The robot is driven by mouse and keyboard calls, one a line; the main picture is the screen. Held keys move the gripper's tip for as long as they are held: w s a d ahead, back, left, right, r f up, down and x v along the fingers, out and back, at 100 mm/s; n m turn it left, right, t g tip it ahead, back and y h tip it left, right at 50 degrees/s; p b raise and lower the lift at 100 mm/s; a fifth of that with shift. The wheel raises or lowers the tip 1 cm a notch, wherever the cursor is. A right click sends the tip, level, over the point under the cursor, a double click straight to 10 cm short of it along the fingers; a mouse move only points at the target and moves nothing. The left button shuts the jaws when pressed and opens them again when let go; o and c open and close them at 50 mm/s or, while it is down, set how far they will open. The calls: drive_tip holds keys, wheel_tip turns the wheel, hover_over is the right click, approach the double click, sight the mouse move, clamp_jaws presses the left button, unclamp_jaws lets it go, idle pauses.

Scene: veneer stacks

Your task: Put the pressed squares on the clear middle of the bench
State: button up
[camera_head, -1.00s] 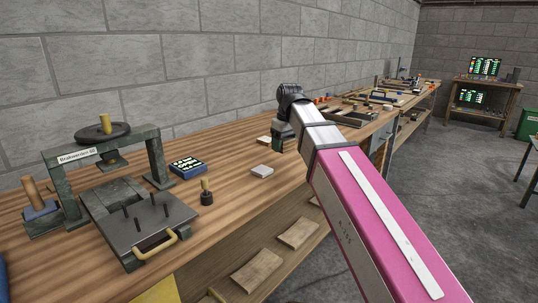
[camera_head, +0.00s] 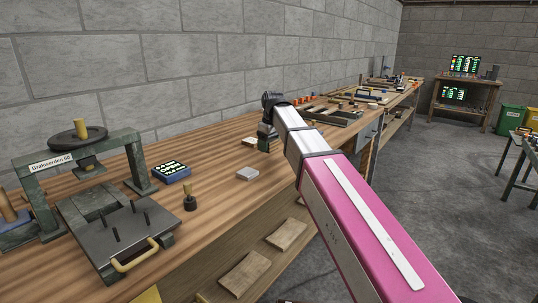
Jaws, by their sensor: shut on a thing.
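A pale, flat square (camera_head: 248,174) lies on the wooden bench (camera_head: 215,215), left of my arm. A second pale piece (camera_head: 250,141) lies farther back, just left of my gripper. My gripper (camera_head: 264,145) points down low over the bench, beyond the pink arm. It is small in view, and its fingertips are partly hidden. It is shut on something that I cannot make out. I cannot tell whether the farther piece touches the gripper.
A green press (camera_head: 85,150) with a yellow-handled plate (camera_head: 120,235) stands at left. A blue box (camera_head: 172,173) and a small dark, wooden-handled tool (camera_head: 190,198) are near it. Bare wood lies around the nearer square. Several tools and parts (camera_head: 345,108) crowd the far bench.

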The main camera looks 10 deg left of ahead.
sight(269, 160)
drive_tip(key=shift+w+d+f, duration=0.1)
drive_tip(key=shift+w+f, duration=0.2)
drive_tip(key=shift+f, duration=1.9)
drive_tip(key=shift+f, duration=0.1)
drive_tip(key=o, duration=0.9)
drive_tip(key=r, duration=0.8)
drive_tip(key=d+r, duration=0.1)
drive_tip(key=r, duration=0.3)
drive_tip(key=shift+s+d+r, duration=0.1)
drive_tip(key=shift+s, duration=0.3)
drive_tip(key=shift+s, duration=0.1)
